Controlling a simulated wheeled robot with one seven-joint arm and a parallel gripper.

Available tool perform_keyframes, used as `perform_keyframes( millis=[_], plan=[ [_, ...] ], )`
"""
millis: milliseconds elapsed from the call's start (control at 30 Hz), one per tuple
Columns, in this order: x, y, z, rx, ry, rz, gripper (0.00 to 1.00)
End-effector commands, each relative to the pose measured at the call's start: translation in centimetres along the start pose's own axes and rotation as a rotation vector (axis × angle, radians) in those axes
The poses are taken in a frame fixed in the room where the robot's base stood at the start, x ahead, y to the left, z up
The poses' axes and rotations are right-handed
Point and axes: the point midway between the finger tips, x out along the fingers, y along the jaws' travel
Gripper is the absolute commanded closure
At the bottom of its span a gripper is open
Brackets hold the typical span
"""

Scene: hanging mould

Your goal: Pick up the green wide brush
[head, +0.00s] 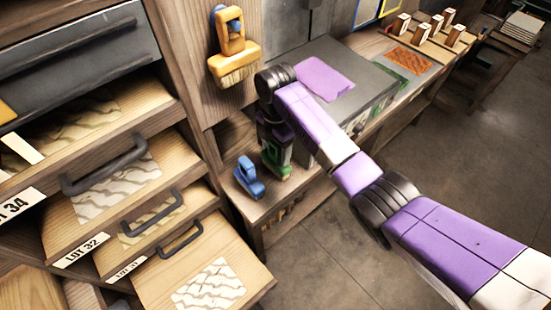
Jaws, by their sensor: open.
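The green wide brush (279,170) stands on a low wooden shelf in the middle of the head view, with its bristles down. My gripper (274,146) is open and points down at the brush from above, at its handle. The dark gripper hides the upper part of the brush. I cannot tell whether the fingers are around the handle or touch it.
A yellow brush (233,52) hangs on the wooden panel above. Open drawers (200,265) jut out at left. A grey box (345,85) with a purple sheet stands behind my arm. Floor at right is clear.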

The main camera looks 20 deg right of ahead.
Motion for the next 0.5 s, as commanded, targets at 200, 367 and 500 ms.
perform_keyframes(
  millis=[200, 367, 500],
  plan=[
    [0.29, 0.00, -0.01, -0.001, 0.000, 0.000, 0.31],
    [0.26, 0.01, -0.01, -0.001, 0.000, 0.000, 0.54],
    [0.25, 0.01, -0.01, 0.000, 0.000, 0.000, 0.82]
  ],
)
